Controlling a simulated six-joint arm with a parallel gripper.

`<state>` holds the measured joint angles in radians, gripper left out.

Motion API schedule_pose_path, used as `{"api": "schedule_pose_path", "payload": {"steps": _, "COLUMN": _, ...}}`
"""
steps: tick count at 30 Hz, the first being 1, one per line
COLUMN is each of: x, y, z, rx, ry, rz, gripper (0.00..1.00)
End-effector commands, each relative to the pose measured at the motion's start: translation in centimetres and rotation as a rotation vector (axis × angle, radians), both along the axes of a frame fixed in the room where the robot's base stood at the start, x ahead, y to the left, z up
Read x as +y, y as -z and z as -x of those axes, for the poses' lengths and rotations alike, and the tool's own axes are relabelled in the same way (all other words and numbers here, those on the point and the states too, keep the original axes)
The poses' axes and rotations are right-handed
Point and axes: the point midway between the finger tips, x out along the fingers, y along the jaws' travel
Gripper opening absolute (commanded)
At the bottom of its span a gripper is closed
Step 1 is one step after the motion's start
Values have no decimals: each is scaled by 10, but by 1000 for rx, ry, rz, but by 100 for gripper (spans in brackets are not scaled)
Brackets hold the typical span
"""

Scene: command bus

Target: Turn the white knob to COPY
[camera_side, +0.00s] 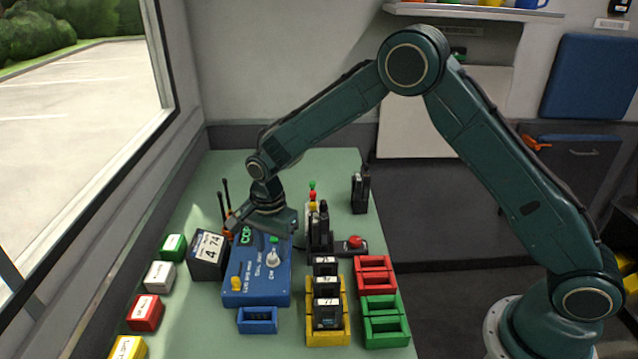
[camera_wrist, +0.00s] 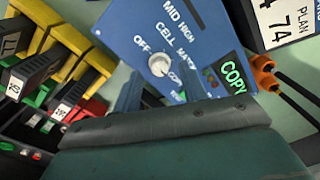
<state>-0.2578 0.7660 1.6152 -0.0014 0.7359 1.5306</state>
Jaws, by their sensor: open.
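The white knob (camera_side: 272,259) stands on the top of a blue box (camera_side: 245,299). In the wrist view the white knob (camera_wrist: 159,65) shows on the blue panel (camera_wrist: 205,25), with OFF beside it and other labels around it. I cannot tell for sure which label it points to. A lit green COPY sign (camera_wrist: 233,77) is on the panel; in the side view the sign (camera_side: 246,236) is partly hidden. My gripper (camera_side: 268,230) is open above the far part of the box, apart from the white knob. In the wrist view my gripper (camera_wrist: 160,92) has its fingers spread near the knob.
A dark block marked 4 74 (camera_side: 207,250) stands left. Black radios (camera_side: 320,228) and yellow, red and green racks (camera_side: 386,327) stand right. Coloured blocks (camera_side: 160,275) line the left edge.

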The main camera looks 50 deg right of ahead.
Motion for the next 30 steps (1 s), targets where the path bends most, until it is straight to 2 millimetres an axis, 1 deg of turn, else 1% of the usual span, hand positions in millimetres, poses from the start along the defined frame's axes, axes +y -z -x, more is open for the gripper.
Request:
{"api": "schedule_pose_path", "payload": {"steps": 5, "x": 0, "y": -24, "z": 0, "rx": -5, "ry": 0, "rz": -1, "gripper": 42}}
{"api": "schedule_pose_path", "payload": {"steps": 18, "x": -1, "y": -97, "z": 2, "rx": -5, "ry": 0, "rz": -1, "gripper": 42}}
{"api": "schedule_pose_path", "payload": {"steps": 24, "x": -1, "y": -118, "z": 2, "rx": -4, "ry": 0, "rz": -1, "gripper": 42}}
{"api": "schedule_pose_path", "payload": {"steps": 30, "x": -1, "y": -125, "z": 3, "rx": -2, "ry": 0, "rz": -1, "gripper": 42}}
